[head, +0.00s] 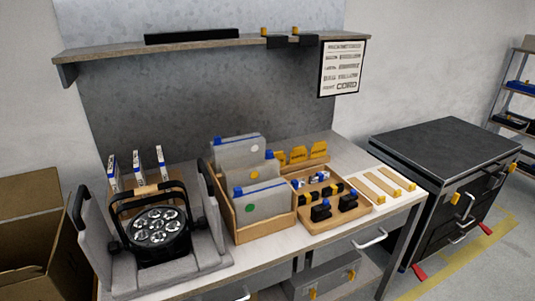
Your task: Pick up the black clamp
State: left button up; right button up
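Several small black clamps sit in a wooden tray on the workbench. One black clamp with a blue knob (320,212) stands at the tray's front left, and another with a blue knob (348,202) stands to its right. Smaller black pieces with yellow parts (306,198) lie behind them, too small to make out fully. Two more black clamp-like pieces with yellow tops hang at the shelf edge, one on the left (277,42) and one on the right (307,41). Neither of my grippers is in view.
A par can (156,230) sits in a grey padded cradle (206,256) at the left. A wooden file box (268,232) with grey plates stands left of the tray (335,223). Wooden strips (380,186) lie to its right. A dark cabinet (445,142) stands at the right.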

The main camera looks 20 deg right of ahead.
aim_at(320, 212)
jog(key=u, duration=0.2)
jog(key=l+u, duration=0.8)
jog(key=l, duration=0.2)
jog(key=k, duration=0.05)
